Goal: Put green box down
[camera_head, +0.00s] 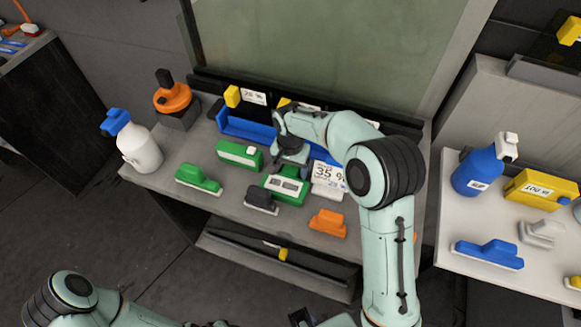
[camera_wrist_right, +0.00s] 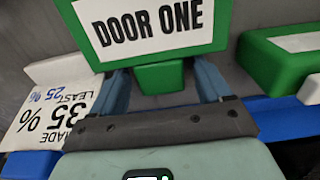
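The green box labelled "DOOR ONE" (camera_wrist_right: 150,28) fills the top of the right wrist view. In the head view this green box (camera_head: 284,188) is on the grey workbench (camera_head: 222,197), near its front middle. My right gripper (camera_wrist_right: 165,85) is at the box, with a finger on each side of its small green tab (camera_wrist_right: 160,76). Gaps show between the tab and both fingers, so the gripper looks open. In the head view the right gripper (camera_head: 288,160) is just behind the box. My left arm shows at the bottom left; its gripper is out of view.
Another green box (camera_head: 240,154) stands left of it, and a blue piece (camera_head: 240,128) lies behind. A white "35 %" box (camera_head: 328,178) is close on the right. An orange tool (camera_head: 327,223) and a dark tool (camera_head: 260,202) lie near the front edge.

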